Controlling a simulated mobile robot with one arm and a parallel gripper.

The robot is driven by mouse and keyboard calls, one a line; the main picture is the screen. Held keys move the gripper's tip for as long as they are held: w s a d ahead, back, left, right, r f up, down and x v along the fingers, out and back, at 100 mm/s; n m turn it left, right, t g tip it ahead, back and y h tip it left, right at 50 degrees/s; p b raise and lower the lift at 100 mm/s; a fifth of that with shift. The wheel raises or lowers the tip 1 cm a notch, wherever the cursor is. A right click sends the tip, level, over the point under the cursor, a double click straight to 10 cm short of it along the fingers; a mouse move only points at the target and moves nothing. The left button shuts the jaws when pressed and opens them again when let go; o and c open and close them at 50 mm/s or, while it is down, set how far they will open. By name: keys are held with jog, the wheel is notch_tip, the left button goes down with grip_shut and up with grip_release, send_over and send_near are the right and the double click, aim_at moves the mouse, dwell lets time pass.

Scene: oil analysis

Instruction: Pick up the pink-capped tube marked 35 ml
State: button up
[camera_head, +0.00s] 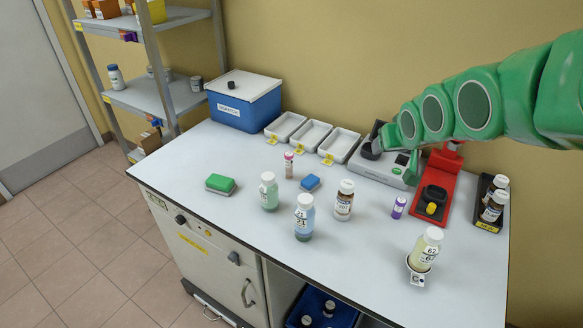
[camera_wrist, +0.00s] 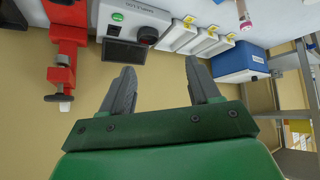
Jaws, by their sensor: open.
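The pink-capped tube (camera_head: 288,165) stands upright on the bench, left of the middle, in front of the white trays. It has a white label whose marking is too small to read. In the wrist view the tube (camera_wrist: 244,12) shows at the top edge, partly cut off. My gripper (camera_wrist: 158,70) is open, with nothing between its two grey fingers. In the head view my gripper (camera_head: 386,137) is over the back of the bench, near the grey device, well right of the tube and apart from it.
Bottles with green (camera_head: 269,192), blue (camera_head: 304,218) and brown (camera_head: 344,201) contents stand in front. A purple vial (camera_head: 399,207), red stand (camera_head: 437,190), grey device (camera_head: 383,166) and blue box (camera_head: 243,103) are also on the bench.

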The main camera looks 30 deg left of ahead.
jog(key=w+a+n+y, duration=0.2)
jog(key=a+y, duration=0.1)
jog(key=a, duration=1)
jog(key=n+y, duration=0.2)
jog(key=y, duration=0.2)
send_over(287, 155)
jog(key=s+d, duration=0.3)
jog(key=d, duration=0.2)
jog(key=f, duration=1.6)
jog(key=shift+w+a+f, duration=0.1)
jog(key=shift+w+a, duration=0.05)
jog(key=shift+a, duration=0.05)
jog(key=shift+x, duration=1.35)
jog(key=shift+w+x, duration=0.15)
jog(key=shift+x, duration=1.15)
jog(key=shift+w+x, duration=0.15)
jog(key=shift+x, duration=1.15)
jog(key=shift+d, duration=0.2)
jog(key=c, duration=1.1)
